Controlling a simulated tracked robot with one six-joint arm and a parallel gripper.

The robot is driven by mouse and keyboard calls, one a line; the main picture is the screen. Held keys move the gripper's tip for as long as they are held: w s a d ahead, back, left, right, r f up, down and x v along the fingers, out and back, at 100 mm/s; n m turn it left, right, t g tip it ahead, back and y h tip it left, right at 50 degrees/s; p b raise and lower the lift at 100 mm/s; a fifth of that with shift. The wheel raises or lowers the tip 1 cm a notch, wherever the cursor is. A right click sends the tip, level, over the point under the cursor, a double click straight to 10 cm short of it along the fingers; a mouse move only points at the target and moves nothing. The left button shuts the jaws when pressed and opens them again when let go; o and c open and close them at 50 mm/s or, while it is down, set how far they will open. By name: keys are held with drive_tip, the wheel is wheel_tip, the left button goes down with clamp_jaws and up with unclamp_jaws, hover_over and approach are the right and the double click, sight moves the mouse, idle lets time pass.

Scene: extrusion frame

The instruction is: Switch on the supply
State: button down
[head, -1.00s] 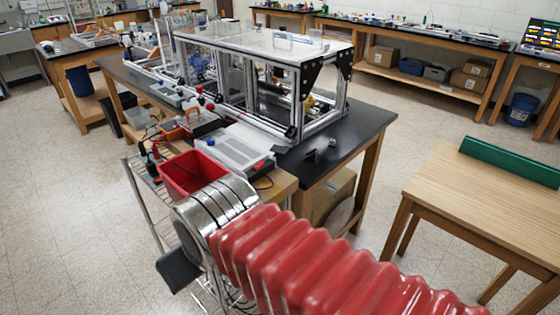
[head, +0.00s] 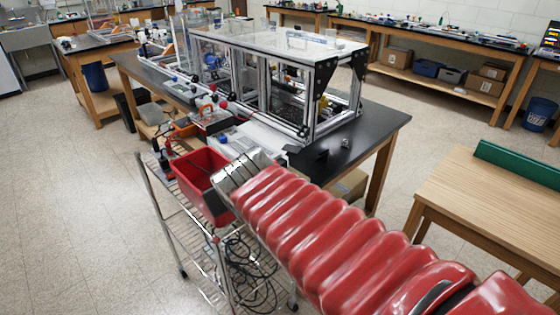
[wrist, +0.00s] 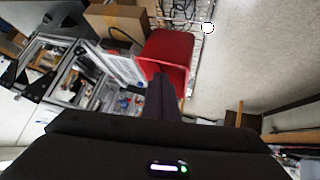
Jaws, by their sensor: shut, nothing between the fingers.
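A pale, flat box that looks like the supply (head: 262,137) lies on the black bench beside the metal extrusion frame (head: 318,100). In the head view my arm's end covers its near part, and I cannot make out its switch. A pale panel, probably the same box (wrist: 120,64), shows in the wrist view left of the red bin. My gripper (wrist: 164,78) is shut and empty in the wrist view, its dark fingertips overlapping the near edge of the red bin in the picture. I cannot tell whether they touch it. The head view does not show the fingertips clearly.
The red bin (head: 198,168) stands on a wire cart (head: 180,232) in front of the bench, with black cables hanging below. Small tools and boxes crowd the bench left of the frame. A wooden table (head: 480,205) stands at right. The floor at left is clear.

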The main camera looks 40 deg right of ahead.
drive_tip(key=w+d+r+n+t+h, duration=0.1)
drive_tip(key=w+d+t, duration=0.15)
drive_tip(key=d, duration=0.55)
drive_tip(key=w+d+r+t+h, duration=0.1)
drive_tip(key=w+d, duration=0.3)
drive_tip(key=d, duration=0.4)
drive_tip(key=s+d+f+n+t+y, duration=0.3)
drive_tip(key=s+d+f+y, duration=0.1)
drive_tip(key=d+f+y, duration=0.1)
drive_tip(key=shift+s+d+f+y, duration=0.15)
drive_tip(key=shift+d+f+y, duration=0.15)
drive_tip(key=shift+d+f, duration=0.25)
drive_tip(key=shift+t, duration=0.25)
drive_tip(key=x, duration=0.3)
drive_tip(key=f+x, duration=0.1)
drive_tip(key=x, duration=0.3)
drive_tip(key=f+x, duration=0.1)
drive_tip(key=x, duration=0.2)
drive_tip(key=shift+d+f, duration=0.25)
drive_tip(key=shift+f, duration=0.05)
drive_tip(key=shift+d+f, duration=0.25)
drive_tip(key=shift+f, duration=0.5)
